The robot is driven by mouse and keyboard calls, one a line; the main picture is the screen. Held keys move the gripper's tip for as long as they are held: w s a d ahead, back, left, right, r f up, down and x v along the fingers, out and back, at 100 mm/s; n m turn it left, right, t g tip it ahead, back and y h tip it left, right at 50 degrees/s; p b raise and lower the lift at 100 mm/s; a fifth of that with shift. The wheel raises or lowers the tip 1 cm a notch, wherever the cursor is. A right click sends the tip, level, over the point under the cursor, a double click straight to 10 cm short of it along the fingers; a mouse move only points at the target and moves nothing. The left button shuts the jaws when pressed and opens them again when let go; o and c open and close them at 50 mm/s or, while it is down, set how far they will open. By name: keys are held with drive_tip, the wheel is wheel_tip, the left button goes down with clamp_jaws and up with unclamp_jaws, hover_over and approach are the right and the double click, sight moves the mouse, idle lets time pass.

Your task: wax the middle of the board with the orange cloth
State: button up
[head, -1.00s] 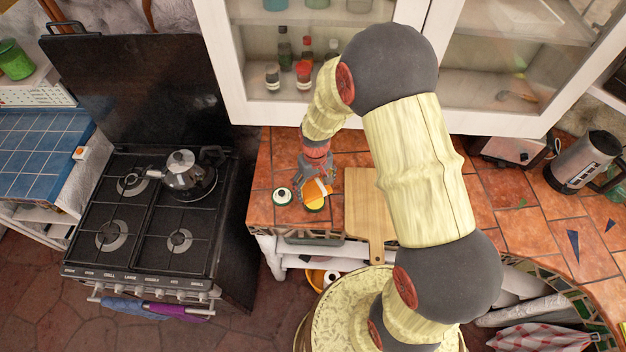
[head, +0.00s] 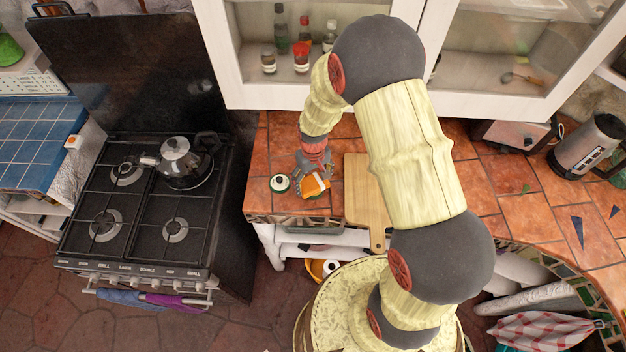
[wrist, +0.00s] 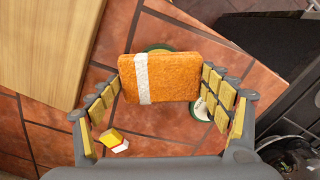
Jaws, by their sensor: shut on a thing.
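The orange cloth (wrist: 175,78), a block-like pad with a pale stripe, is between my gripper's fingers (wrist: 160,88), which are shut on it. In the head view the cloth (head: 315,185) is below my gripper (head: 314,170), left of the board. A round green-rimmed tin (wrist: 158,47) shows partly behind the cloth; its middle is hidden. The gap between cloth and tin cannot be judged. The wooden board (head: 362,192) lies flat on the counter, its handle toward the front edge; it also fills the upper left of the wrist view (wrist: 55,45). My arm hides its right side.
A white lid (head: 279,183) with a dark knob lies left of the cloth. A small yellow and white piece (wrist: 113,140) is on the tiles in the wrist view. The stove with a kettle (head: 180,160) stands left; a toaster (head: 512,134) and a steel jug (head: 590,145) are right.

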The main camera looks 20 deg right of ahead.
sight(313, 182)
drive_tip(key=shift+s+f+b, duration=0.1)
drive_tip(key=shift+f+b, duration=0.3)
drive_tip(key=shift+f, duration=0.2)
idle(1.7)
drive_tip(key=shift+r+p, duration=2.2)
drive_tip(key=shift+r, duration=1.4)
drive_tip(key=shift+f, duration=0.1)
